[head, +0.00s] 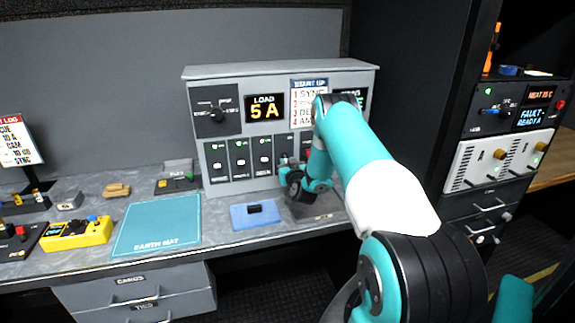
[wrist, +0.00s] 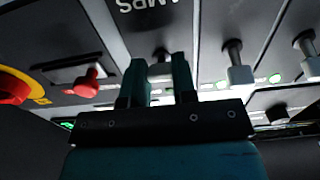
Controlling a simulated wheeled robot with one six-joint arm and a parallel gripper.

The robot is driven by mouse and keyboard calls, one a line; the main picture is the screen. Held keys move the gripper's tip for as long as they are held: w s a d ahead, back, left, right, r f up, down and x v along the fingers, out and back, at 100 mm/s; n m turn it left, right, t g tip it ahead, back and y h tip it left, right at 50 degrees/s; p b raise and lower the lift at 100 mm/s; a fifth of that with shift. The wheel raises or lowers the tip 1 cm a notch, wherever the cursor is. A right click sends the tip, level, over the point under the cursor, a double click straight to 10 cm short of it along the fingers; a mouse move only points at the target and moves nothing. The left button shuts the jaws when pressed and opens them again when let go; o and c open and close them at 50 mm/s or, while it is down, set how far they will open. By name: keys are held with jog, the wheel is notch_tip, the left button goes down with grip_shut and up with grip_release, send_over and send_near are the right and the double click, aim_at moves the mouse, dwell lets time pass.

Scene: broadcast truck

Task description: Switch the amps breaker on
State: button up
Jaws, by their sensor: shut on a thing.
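The amps breaker's grey toggle (wrist: 160,70) is between the fingers of my gripper (wrist: 161,74) in the wrist view, under an inverted label ending in "MPS". My gripper is shut on it. The fingers hide its sides, so I cannot tell its position for sure. A greenish glow shows close by the fingers. In the head view my arm reaches the breaker panel (head: 192,90) and covers the amps breaker, with the wrist low in front of it.
Neighbouring toggles (wrist: 238,66) stand close to the right in the wrist view, with green lamps. A red lever (wrist: 88,84) and a red-yellow knob (wrist: 12,86) are to the left. A blue tray (head: 240,221) and the earth mat (head: 155,225) lie on the bench.

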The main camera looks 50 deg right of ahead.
aim_at(286, 158)
jog(key=r+g+y+p, duration=0.1)
jog(key=p, duration=0.3)
jog(key=shift+r+g, duration=0.3)
jog(key=shift+r+g+y+p, duration=0.15)
jog(key=shift+g+y+p, duration=0.3)
jog(key=shift+g, duration=0.25)
jog(key=shift+d+r+g+y, duration=0.1)
jog(key=shift+r+g+y, duration=0.3)
jog(key=shift+g, duration=0.45)
jog(key=shift+r+g+y, duration=0.15)
jog(key=shift+g+y, duration=0.3)
jog(key=shift+g, duration=0.4)
jog(key=shift+w, duration=0.1)
jog(key=o, duration=0.9)
jog(key=b+v, duration=0.5)
jog(key=v, duration=1.2)
jog(key=shift+r+b, duration=0.4)
